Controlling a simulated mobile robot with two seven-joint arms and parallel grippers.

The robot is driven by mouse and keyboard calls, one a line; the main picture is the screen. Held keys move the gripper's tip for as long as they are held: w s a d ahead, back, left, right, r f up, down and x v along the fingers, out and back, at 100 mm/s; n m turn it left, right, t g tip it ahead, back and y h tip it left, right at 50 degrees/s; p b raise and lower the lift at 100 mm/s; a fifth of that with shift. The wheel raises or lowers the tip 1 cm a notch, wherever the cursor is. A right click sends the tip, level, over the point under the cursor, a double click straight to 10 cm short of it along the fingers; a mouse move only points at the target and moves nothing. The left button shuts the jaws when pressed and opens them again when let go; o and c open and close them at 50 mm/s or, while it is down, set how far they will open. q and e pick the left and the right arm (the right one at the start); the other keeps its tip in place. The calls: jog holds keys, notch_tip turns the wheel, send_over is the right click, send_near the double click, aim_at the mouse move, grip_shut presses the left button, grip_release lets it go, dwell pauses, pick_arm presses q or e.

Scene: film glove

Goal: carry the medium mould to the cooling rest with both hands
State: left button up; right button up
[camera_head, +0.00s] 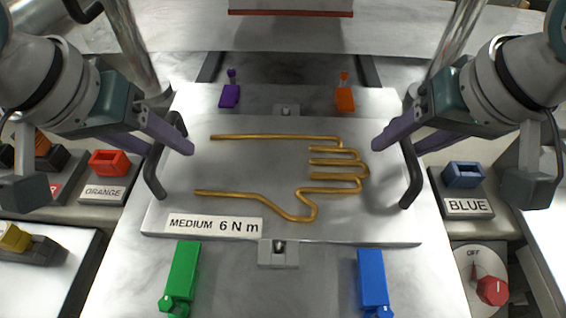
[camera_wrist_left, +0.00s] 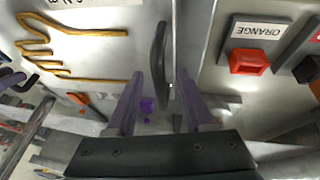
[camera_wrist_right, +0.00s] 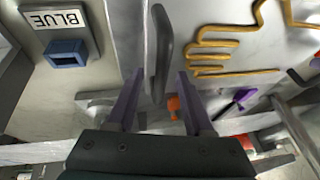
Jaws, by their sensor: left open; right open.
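The medium mould (camera_head: 250,205) is a flat grey plate with a brass hand-shaped wire outline (camera_head: 300,188) and a "MEDIUM 6 N m" label. It lies flat and has an upright dark handle on each side. My left gripper (camera_head: 170,147) is open, its fingers on either side of the left handle (camera_head: 152,175); that handle also shows between them in the left wrist view (camera_wrist_left: 160,60). My right gripper (camera_head: 396,146) is open around the right handle (camera_head: 411,178), which shows between its fingers in the right wrist view (camera_wrist_right: 160,50). I cannot identify the cooling rest.
Green (camera_head: 184,270) and blue (camera_head: 371,278) clamps stand in front of the mould, purple (camera_head: 230,94) and orange (camera_head: 344,98) ones behind it. Labelled orange (camera_head: 105,190) and blue (camera_head: 467,205) blocks flank it. A red-knobbed dial (camera_head: 490,290) is at front right.

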pick_arm(q)
jog(key=shift+c, duration=0.2)
pick_arm(e)
jog(key=shift+c, duration=0.2)
pick_arm(q)
grip_shut()
pick_arm(e)
grip_shut()
dwell(0.7)
pick_arm(q)
jog(key=shift+r, duration=0.1)
pick_arm(e)
jog(key=shift+r, duration=0.1)
pick_arm(q)
jog(key=shift+r, duration=0.1)
pick_arm(e)
jog(key=shift+r, duration=0.1)
